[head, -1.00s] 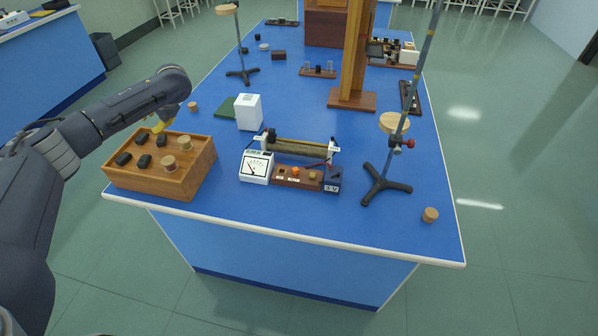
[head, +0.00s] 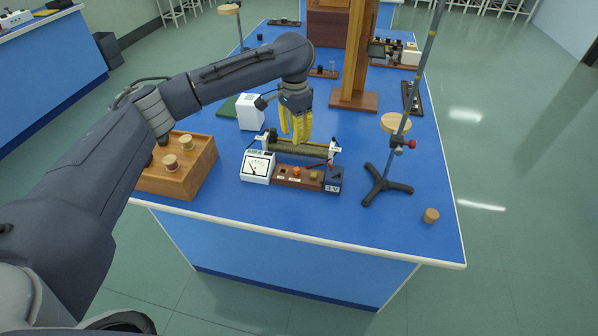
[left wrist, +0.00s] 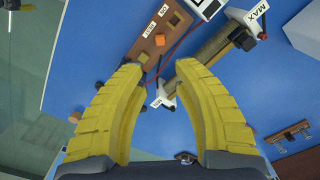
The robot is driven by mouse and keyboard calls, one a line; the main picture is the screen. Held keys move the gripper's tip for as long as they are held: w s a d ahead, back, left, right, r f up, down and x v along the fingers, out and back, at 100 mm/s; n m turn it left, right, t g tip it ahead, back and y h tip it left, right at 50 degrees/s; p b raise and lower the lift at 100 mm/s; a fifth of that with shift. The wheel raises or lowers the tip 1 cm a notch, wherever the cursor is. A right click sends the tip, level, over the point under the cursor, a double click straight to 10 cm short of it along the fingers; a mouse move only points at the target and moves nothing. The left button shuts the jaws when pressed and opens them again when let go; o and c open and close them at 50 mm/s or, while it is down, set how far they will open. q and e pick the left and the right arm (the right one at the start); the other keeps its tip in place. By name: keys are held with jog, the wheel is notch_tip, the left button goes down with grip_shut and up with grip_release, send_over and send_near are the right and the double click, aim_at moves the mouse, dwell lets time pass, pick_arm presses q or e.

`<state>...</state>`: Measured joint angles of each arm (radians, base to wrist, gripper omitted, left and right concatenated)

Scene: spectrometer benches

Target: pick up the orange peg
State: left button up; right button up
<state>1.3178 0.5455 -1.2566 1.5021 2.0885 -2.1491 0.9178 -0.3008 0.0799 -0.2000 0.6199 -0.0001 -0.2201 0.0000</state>
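The small orange peg (head: 296,171) stands on a brown wooden board (head: 284,181) between the white meter and the dark blue block in the head view. It also shows in the left wrist view (left wrist: 160,40), just beyond the fingertips. My left gripper (head: 297,138) points down with yellow fingers over the rheostat (head: 310,149), behind the peg in the head view. In the left wrist view its fingers (left wrist: 163,67) are apart with nothing between them. My right gripper is not in view.
A white meter (head: 257,167) stands left of the board and a dark blue block (head: 333,181) right of it. A ring stand (head: 385,184) stands to the right. A wooden box (head: 200,167) with corks is at left, partly behind my arm. The front right tabletop is mostly clear.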

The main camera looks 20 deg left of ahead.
pick_arm(q)
send_near(296, 169)
notch_tip(296, 169, down, 5)
jog(key=shift+a+f, duration=0.1)
jog(key=shift+f, duration=2.65)
grip_shut()
